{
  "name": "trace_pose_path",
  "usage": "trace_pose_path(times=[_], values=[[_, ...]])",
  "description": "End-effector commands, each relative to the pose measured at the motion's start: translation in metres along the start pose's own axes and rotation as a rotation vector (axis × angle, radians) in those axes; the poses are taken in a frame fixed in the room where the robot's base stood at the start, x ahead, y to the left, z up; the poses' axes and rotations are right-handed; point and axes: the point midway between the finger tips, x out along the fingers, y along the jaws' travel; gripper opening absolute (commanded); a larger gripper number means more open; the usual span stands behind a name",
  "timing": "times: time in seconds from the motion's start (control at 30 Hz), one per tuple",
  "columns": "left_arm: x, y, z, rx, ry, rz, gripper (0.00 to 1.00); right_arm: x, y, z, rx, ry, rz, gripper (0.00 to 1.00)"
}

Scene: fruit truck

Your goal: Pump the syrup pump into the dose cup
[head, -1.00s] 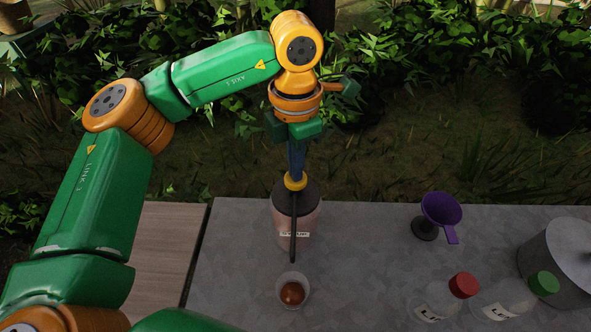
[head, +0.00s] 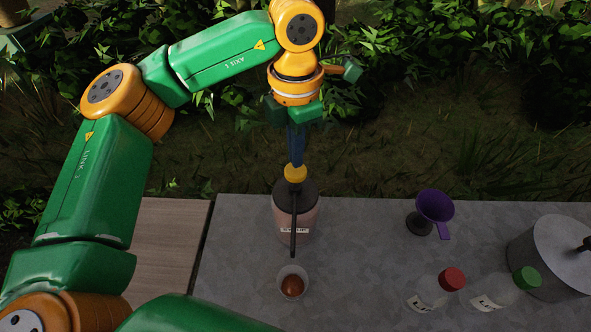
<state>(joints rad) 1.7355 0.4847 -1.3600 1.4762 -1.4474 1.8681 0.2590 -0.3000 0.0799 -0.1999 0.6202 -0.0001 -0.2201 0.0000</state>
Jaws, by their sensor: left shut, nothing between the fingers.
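The syrup pump bottle (head: 283,219) stands upright on the grey table, pinkish with a dark lid and a small label. Its yellow pump head (head: 295,173) sits on top, and a long dark spout (head: 294,232) points toward the front. The dose cup (head: 303,276) is a small clear cup in front of the spout, with reddish-brown syrup (head: 291,287) in it. My left gripper (head: 296,162) points down with its dark fingers shut and empty, directly over the pump head. I cannot tell whether the fingertips touch it. My right gripper is not in view.
A purple funnel (head: 434,205) on a dark stand is at the right. The table between cup and funnel is clear.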

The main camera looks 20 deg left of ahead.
Motion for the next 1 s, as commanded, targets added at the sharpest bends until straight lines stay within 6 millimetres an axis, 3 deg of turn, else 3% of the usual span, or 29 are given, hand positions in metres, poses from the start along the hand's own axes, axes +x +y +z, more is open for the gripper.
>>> trace_pose_path(times=[0.17, 0.5, 1.0], values=[[-0.007, 0.0, 0.0, 0.0, 0.0, 0.0, 0.0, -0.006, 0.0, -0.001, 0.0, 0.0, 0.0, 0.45], [-0.053, 0.0, 0.0, 0.0, 0.0, 0.0, 0.0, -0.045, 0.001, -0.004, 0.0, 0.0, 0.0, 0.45], [-0.05, 0.0, 0.0, 0.0, 0.0, 0.0, 0.0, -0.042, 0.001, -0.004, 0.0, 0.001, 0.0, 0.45]])
